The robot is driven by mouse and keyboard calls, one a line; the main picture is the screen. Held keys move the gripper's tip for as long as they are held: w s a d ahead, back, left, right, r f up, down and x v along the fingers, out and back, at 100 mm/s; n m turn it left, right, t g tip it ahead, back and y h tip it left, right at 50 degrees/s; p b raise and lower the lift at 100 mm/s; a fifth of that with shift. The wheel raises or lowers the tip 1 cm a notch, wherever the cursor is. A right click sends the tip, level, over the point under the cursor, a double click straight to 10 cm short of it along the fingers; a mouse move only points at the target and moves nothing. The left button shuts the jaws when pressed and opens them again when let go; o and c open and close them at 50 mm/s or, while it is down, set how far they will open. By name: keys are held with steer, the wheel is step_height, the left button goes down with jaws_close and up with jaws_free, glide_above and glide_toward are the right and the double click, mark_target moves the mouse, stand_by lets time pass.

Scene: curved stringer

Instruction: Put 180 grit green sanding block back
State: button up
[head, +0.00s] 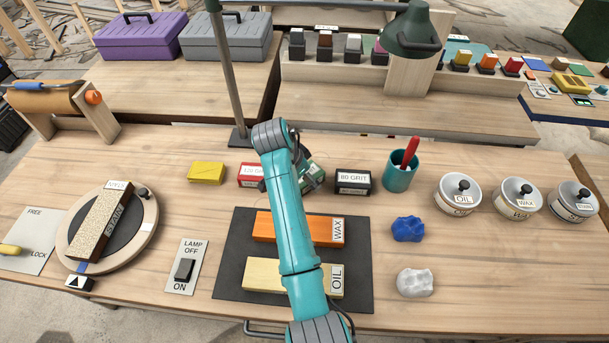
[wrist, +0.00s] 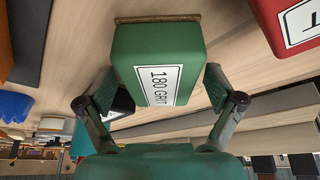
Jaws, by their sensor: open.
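The green sanding block (wrist: 157,60), labelled 180 GRIT, fills the middle of the wrist view. Its thin brown edge (wrist: 157,18) faces the wooden tabletop. My gripper (wrist: 157,92) is open, with one finger on each side of the block; I cannot tell whether the pads touch it. In the head view my gripper (head: 308,175) is over the bench's back row, between the red block (head: 250,175) and the black 80 GRIT block (head: 353,182). My arm and gripper hide most of the green block there.
A yellow block (head: 206,173) lies left of the red one. A teal cup (head: 398,178) stands at right. The lamp pole (head: 229,85) rises behind. A dark mat (head: 227,258) with orange and pale wood pieces lies in front. Blue (head: 408,229) and white lumps lie at right.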

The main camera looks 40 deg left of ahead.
steer(key=shift+r, duration=0.15)
steer(key=v, duration=1.2)
